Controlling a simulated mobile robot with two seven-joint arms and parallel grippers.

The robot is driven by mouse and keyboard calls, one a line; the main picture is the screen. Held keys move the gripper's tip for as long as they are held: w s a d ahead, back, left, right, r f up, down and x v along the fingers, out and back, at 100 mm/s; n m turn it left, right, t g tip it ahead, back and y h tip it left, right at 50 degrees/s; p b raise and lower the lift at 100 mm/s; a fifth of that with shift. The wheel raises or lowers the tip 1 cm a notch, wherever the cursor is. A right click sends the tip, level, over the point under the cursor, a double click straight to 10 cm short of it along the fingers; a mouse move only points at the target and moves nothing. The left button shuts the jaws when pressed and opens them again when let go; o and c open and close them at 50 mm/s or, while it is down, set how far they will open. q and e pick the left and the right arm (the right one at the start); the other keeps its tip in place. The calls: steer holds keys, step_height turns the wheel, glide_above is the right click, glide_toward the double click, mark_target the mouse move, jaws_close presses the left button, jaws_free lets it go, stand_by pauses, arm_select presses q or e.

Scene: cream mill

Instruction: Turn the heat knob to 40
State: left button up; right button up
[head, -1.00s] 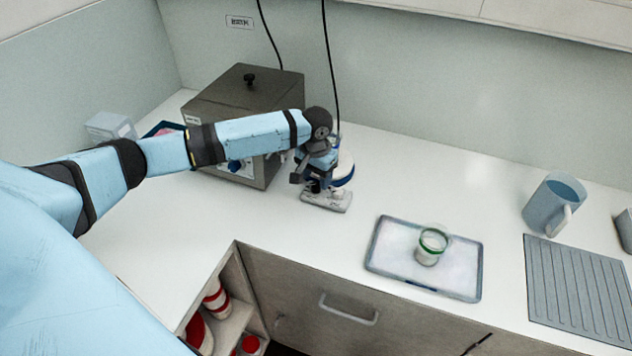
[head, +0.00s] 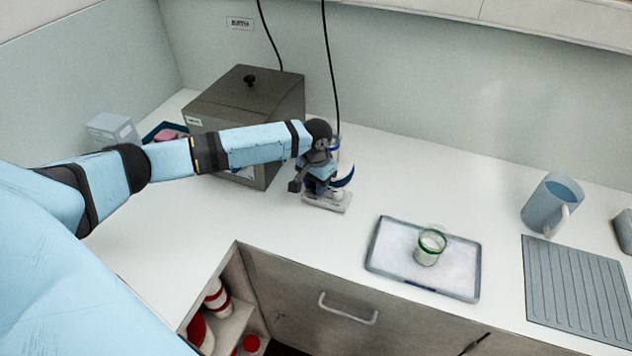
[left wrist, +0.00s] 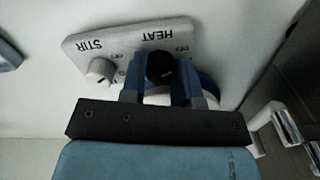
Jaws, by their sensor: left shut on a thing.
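The stirrer hotplate (head: 341,204) stands on the white counter beside the grey box, mostly hidden by my left wrist in the head view. In the left wrist view its panel (left wrist: 122,42) shows upside down, with the words HEAT and STIR. The dark heat knob (left wrist: 160,68) sits below HEAT, and the pale stir knob (left wrist: 101,71) sits beside it. My left gripper (head: 322,190) points down at the panel; in the left wrist view its fingers (left wrist: 168,80) are shut on the heat knob. I cannot read the knob's setting. My right gripper is out of view.
A grey metal box (head: 245,100) with a lid knob stands behind my left forearm. A tray (head: 385,262) holds a small green-rimmed glass jar (head: 430,247). A blue jug (head: 553,203) and a ribbed mat (head: 575,290) are at the right.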

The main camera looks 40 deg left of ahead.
arm_select(q)
steer(key=shift+r+m, duration=0.15)
steer(key=shift+m, duration=0.15)
steer(key=shift+f, duration=0.2)
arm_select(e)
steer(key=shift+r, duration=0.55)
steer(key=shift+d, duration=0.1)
arm_select(q)
steer(key=o, duration=0.9)
